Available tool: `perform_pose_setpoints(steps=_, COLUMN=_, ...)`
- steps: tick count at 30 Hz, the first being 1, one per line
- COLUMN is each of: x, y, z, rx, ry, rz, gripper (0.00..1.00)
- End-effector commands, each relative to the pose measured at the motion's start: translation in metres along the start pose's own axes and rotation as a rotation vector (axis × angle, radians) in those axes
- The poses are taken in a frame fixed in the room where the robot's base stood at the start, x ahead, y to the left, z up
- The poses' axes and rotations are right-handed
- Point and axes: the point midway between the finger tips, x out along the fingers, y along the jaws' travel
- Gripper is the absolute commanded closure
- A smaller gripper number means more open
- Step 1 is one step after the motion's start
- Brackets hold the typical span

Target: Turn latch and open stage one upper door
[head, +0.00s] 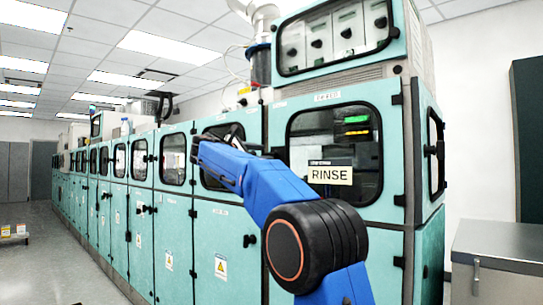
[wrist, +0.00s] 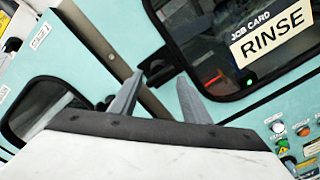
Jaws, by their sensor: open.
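A teal upper door (head: 393,160) on the nearest cabinet has a dark window with a RINSE card (head: 330,174). The card also shows in the wrist view (wrist: 270,35). In the wrist view, a dark latch (wrist: 165,66) shows just beyond and between my fingertips. My gripper (wrist: 160,84) is open and empty, with its two grey fingers spread. In the head view, my gripper (head: 216,138) is in front of the cabinet row, left of the RINSE window. Contact with the latch cannot be told.
A long row of teal cabinets (head: 140,215) runs away to the left, with windowed upper doors and solid lower doors. A lower door has a dark latch (head: 250,240). A grey metal chest (head: 500,250) stands at right.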

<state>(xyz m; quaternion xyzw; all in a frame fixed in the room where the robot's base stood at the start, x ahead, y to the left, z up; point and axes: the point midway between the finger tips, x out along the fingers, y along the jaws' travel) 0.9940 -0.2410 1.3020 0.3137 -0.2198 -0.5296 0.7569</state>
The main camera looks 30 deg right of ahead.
Motion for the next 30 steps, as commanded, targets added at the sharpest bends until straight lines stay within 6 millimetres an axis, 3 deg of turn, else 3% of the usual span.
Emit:
perform_pose_setpoints(steps=3, x=0.022, y=-0.001, z=-0.001, rx=-0.001, ry=-0.001, rz=-0.002, gripper=0.57)
perform_pose_setpoints(steps=10, x=0.048, y=-0.001, z=0.0, rx=-0.001, ry=0.0, rz=-0.002, gripper=0.57)
perform_pose_setpoints(steps=23, x=0.056, y=0.0, z=-0.001, rx=-0.001, ry=0.001, rz=0.0, gripper=0.57)
perform_pose_setpoints(steps=28, x=0.056, y=0.0, z=-0.001, rx=-0.001, ry=0.001, rz=0.0, gripper=0.95)
perform_pose_setpoints(steps=30, x=0.056, y=0.0, z=-0.001, rx=-0.001, ry=0.001, rz=0.0, gripper=1.0)
